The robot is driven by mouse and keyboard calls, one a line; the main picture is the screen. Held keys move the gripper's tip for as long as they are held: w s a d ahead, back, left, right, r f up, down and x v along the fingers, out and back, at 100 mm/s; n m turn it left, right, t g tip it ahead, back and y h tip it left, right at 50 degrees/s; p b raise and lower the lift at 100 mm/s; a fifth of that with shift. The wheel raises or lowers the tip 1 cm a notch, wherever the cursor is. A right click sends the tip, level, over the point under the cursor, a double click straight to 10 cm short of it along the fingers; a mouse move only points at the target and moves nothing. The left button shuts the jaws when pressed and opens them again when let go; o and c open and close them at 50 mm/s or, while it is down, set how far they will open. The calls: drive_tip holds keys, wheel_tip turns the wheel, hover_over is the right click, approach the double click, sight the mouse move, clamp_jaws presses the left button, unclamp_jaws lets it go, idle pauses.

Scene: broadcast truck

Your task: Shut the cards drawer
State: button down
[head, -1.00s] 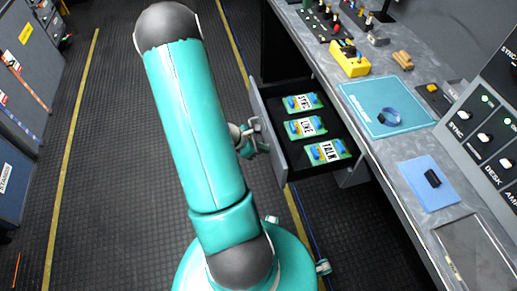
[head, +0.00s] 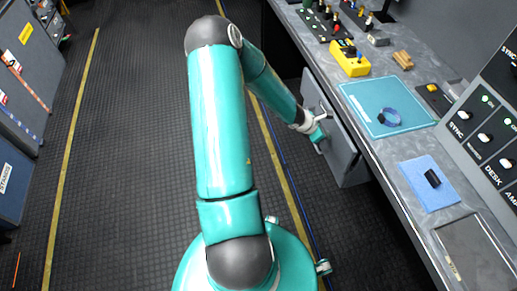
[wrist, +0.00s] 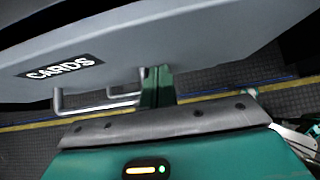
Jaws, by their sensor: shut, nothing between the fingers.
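The cards drawer (head: 343,150) is in under the desk top in the head view, and its inside does not show. In the wrist view its grey front (wrist: 190,45) carries a CARDS label (wrist: 60,67) and a metal bar handle (wrist: 98,104). My gripper (head: 320,138) is at the drawer front in the head view. In the wrist view my gripper (wrist: 157,75) is shut and empty, its tips at the drawer front beside the right end of the handle. I cannot tell whether the tips touch the front.
The desk (head: 405,145) runs along the right with a teal mat (head: 365,95), a blue pad (head: 420,175) and a yellow box (head: 350,60) on it. The dark ribbed floor (head: 120,150) to the left is clear. Blue cases (head: 15,170) stand at the far left.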

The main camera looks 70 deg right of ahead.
sight(332, 133)
drive_tip(key=s, duration=0.1)
drive_tip(key=s+d, duration=0.1)
drive_tip(key=shift+s+d, duration=0.3)
drive_tip(key=shift+s+d+r, duration=0.1)
drive_tip(key=shift+s+d, duration=0.05)
drive_tip(key=shift+s, duration=0.15)
drive_tip(key=shift+s+r, duration=0.1)
drive_tip(key=shift+s, duration=0.1)
drive_tip(key=w+a+r, duration=0.5)
drive_tip(key=w+r, duration=0.1)
drive_tip(key=w, duration=0.4)
drive_tip(key=shift+w+a+r, duration=0.3)
drive_tip(key=shift+a+r, duration=0.05)
drive_tip(key=shift+a, duration=0.05)
